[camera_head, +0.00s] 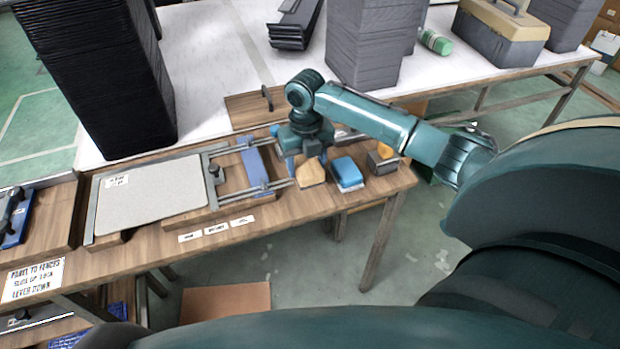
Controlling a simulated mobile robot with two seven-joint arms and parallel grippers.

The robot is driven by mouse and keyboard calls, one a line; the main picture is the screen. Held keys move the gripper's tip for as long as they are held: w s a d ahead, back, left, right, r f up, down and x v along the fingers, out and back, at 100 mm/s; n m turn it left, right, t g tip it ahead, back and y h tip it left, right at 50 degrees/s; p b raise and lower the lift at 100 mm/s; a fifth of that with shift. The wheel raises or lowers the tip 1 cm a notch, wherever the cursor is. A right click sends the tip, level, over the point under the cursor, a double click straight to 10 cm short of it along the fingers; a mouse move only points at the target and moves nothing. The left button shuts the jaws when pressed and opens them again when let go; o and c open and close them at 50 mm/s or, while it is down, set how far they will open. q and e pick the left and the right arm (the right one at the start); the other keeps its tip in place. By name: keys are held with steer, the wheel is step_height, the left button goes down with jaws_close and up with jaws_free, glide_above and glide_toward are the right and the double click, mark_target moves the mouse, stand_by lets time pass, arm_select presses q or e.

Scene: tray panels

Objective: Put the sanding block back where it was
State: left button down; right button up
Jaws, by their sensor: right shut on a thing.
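My right gripper (306,158) points down over the right part of the workbench, at the end of a teal arm that comes in from the right. It is shut on a tan block (312,173), which I take to be the sanding block. The block shows low at the fingers, in front of them; its gap to the bench cannot be told. The fingers' grip is partly hidden. A blue block with a pale base (346,173) lies just right of it. My left gripper is not in view.
A dark grey block (383,161) lies near the bench's right end. A pale panel (150,190) lies in a metal-railed fixture to the left, with a blue bar (254,167) beside it. Tall black (105,75) and grey (368,45) stacks stand behind. A toolbox (500,33) is farther back.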

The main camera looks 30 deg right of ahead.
mark_target(306, 162)
steer(key=shift+f, duration=2.75)
steer(key=shift+f, duration=0.2)
steer(key=o, duration=1)
steer(key=shift+c, duration=0.2)
step_height(306, 162, up, 12)
steer(key=shift+r, duration=0.2)
